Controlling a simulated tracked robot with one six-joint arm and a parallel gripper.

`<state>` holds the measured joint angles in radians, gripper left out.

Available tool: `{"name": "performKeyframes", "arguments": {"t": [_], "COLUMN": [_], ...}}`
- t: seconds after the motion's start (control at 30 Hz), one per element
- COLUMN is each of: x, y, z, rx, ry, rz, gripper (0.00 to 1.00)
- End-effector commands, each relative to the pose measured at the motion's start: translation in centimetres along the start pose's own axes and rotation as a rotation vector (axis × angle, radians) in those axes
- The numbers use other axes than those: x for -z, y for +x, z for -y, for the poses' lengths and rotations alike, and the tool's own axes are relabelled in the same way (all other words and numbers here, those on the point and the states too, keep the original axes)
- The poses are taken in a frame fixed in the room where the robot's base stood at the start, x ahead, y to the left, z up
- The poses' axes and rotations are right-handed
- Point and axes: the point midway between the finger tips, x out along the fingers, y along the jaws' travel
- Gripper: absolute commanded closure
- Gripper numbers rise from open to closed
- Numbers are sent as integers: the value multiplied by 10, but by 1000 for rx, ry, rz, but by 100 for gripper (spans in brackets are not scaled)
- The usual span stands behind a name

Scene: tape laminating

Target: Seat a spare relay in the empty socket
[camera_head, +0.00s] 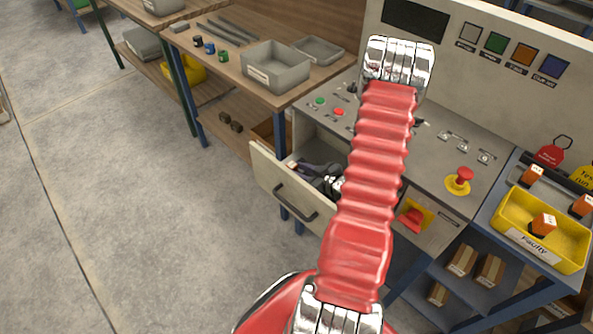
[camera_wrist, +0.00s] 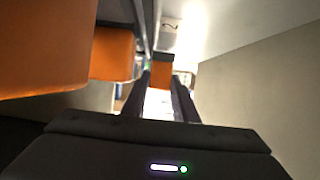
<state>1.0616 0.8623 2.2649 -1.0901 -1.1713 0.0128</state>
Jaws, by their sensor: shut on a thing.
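My gripper (camera_wrist: 165,92) has its two dark fingers closed on an orange relay (camera_wrist: 161,72) in the wrist view. Two more orange blocks, probably relays, are close by on the left: a near one (camera_wrist: 45,45) and a farther one (camera_wrist: 112,52). In the head view my red arm covers the middle of the console, and dark and chrome parts of my arm's end show in the open drawer (camera_head: 275,180); the fingers are not clear there. An orange relay (camera_head: 543,224) lies in the yellow tray (camera_head: 512,236) labelled "Faulty". I cannot make out the empty socket.
A grey control console (camera_head: 470,150) with a red emergency button (camera_head: 465,174) stands behind my arm. Orange relays (camera_head: 533,175) show near the yellow tray. A wooden bench (camera_head: 225,65) with a grey bin (camera_head: 277,68) stands at the back. A pale wall (camera_wrist: 250,100) is close on the wrist view's right.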

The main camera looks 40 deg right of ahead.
Motion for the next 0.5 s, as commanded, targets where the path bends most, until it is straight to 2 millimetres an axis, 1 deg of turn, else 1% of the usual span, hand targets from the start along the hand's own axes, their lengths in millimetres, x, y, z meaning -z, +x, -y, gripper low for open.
{"name": "performKeyframes", "arguments": {"t": [0.5], "x": [-5], "y": [2], "z": [0], "rx": [0], "ry": [1], "rz": [0], "gripper": [97]}}
